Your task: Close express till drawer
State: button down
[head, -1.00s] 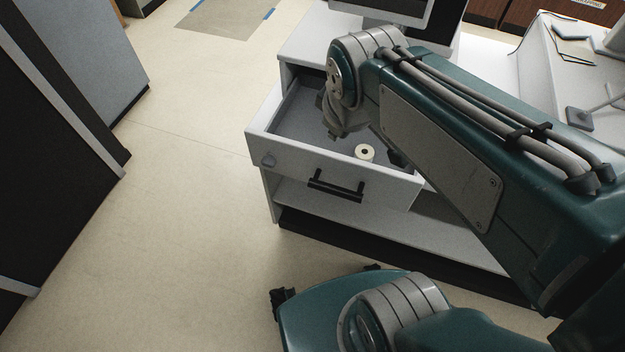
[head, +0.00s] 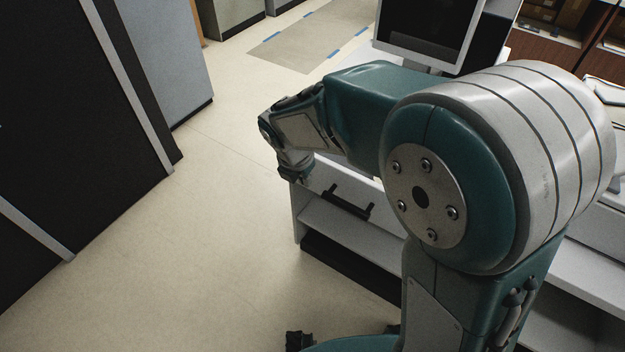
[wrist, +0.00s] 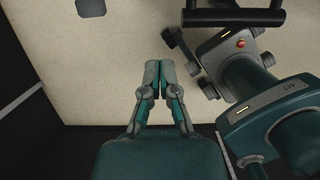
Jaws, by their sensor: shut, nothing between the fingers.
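The express till drawer (head: 320,177) has a white front with a black bar handle (head: 347,202). My arm covers much of the drawer, so its inside is hidden. The part I see looks near the cabinet face, but I cannot tell whether it is flush. My gripper (head: 292,172) is at the drawer front's left end, left of and above the handle; contact is unclear. In the wrist view my gripper (wrist: 160,70) is shut and empty, fingertips together. A black bar (wrist: 233,17), likely the handle, crosses the top right there.
The white counter has an open lower shelf (head: 340,226) and a till screen (head: 428,28) above. Tall dark and grey cabinets (head: 150,50) stand at the left. The floor (head: 220,230) between them and the counter is clear.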

aim_at(317, 183)
jog(key=w+d+f, duration=0.1)
jog(key=f, duration=0.1)
jog(key=w+d+f, duration=0.1)
jog(key=w+f, duration=0.1)
jog(key=f, duration=0.1)
jog(key=w+d+f, duration=0.1)
jog(key=f, duration=0.2)
jog(key=shift+w, duration=0.15)
jog(key=shift+w+d, duration=0.1)
jog(key=shift+w, duration=0.2)
